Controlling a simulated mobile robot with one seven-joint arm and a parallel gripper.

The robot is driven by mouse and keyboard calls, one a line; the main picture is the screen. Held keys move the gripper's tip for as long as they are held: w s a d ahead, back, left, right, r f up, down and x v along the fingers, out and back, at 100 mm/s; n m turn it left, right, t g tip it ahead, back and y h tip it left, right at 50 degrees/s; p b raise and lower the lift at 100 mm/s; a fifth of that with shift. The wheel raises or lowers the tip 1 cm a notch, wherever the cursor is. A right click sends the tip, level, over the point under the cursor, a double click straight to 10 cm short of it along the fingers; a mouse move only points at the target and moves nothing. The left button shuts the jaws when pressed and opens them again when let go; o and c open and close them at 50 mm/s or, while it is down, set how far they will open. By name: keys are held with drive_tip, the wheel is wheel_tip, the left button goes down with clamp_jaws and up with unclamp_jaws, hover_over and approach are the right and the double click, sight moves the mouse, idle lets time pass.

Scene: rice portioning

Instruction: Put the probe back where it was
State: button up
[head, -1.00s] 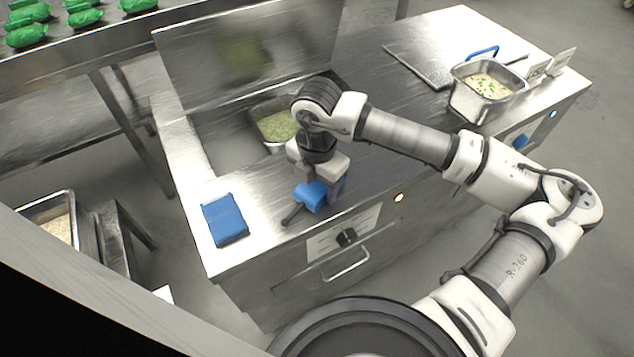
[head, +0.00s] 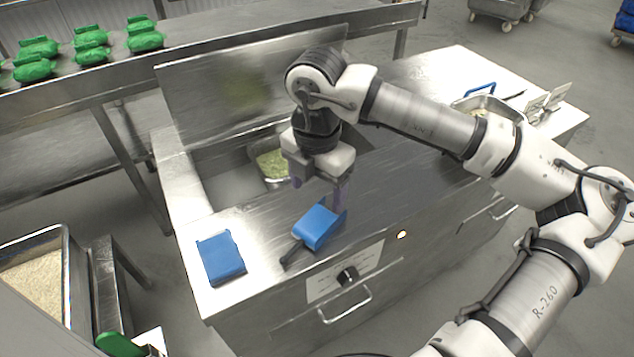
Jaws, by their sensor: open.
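The probe (head: 318,228), a blue block with a black stem pointing down-left, lies on the steel counter near its front edge, above the dial. My gripper (head: 319,192) is open, pointing down just above and behind the probe. The fingers look spread and empty; the right finger overlaps the probe's upper right end in the picture, and I cannot tell whether it touches. A flat blue case or pad (head: 221,259) lies on the counter to the left of the probe.
A pan of greenish food (head: 272,166) sits in the well behind my gripper. Another pan (head: 487,103) is partly hidden by my arm at the right. Green items (head: 92,37) line the back shelf. A rice tray (head: 35,285) is at lower left. Bare counter surrounds the probe.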

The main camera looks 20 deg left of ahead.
drive_tip(key=shift+r, duration=1.25)
idle(0.3)
